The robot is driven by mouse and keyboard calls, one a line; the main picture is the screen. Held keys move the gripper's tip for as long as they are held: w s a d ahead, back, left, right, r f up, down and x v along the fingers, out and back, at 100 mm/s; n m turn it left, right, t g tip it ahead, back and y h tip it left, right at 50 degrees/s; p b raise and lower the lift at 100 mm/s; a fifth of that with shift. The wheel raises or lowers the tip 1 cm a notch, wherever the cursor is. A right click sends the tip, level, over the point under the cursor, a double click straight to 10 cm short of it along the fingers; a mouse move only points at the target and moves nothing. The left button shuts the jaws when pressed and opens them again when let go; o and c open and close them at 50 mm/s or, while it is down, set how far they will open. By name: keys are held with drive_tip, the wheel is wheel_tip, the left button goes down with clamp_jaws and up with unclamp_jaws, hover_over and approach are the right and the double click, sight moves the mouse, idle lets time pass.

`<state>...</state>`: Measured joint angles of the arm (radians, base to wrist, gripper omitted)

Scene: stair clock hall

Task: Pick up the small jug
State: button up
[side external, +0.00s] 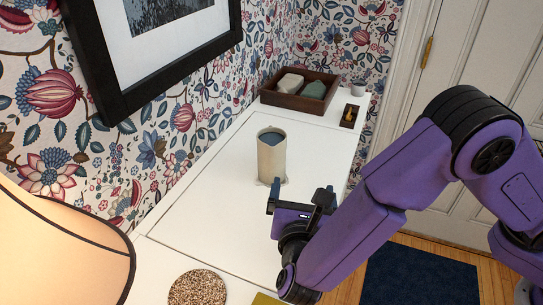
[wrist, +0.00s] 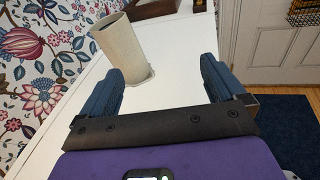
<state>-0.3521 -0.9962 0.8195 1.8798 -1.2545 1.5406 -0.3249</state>
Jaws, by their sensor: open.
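A tall cream cylindrical vessel (side external: 271,160), blue-grey inside its top, stands upright on the white surface. It also shows in the wrist view (wrist: 120,50), up and left of centre, beyond the fingers. No handle or spout is clear on it, so I cannot tell whether it is the small jug. A small grey cup-like thing (side external: 358,89) stands at the far right end, too small to identify. My gripper (side external: 300,199) is open and empty, in front of the cream vessel and apart from it. Its two blue fingers show spread in the wrist view (wrist: 161,68).
A brown wooden tray (side external: 283,99) with several rounded objects sits at the far end, with a small dark holder (side external: 349,116) beside it. A lamp shade (side external: 70,250) and a speckled round mat (side external: 197,288) are near the front.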

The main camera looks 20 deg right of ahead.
sight(271, 135)
drive_tip(key=a+n+t, duration=0.1)
drive_tip(key=a, duration=0.1)
drive_tip(key=a+f+n+t+y, duration=0.1)
drive_tip(key=a, duration=0.2)
drive_tip(key=shift+s+a+f+n+t+y, duration=0.2)
drive_tip(key=shift+s+a+n+t+y, duration=0.1)
drive_tip(key=shift+n+t, duration=0.1)
drive_tip(key=shift+w, duration=0.2)
drive_tip(key=x, duration=1.7)
drive_tip(key=shift+r, duration=0.1)
drive_tip(key=c, duration=1.4)
drive_tip(key=shift+r, duration=0.2)
drive_tip(key=shift+r, duration=1.3)
drive_tip(key=shift+s+d+r, duration=1.15)
drive_tip(key=shift+s+r, duration=0.5)
drive_tip(key=shift+s, duration=0.35)
drive_tip(key=shift+s+d+r, duration=1.1)
drive_tip(key=shift+s+r, duration=0.5)
drive_tip(key=shift+s, duration=0.35)
drive_tip(key=shift+s+d+r, duration=1.15)
drive_tip(key=shift+s+r, duration=0.5)
drive_tip(key=shift+s, duration=0.35)
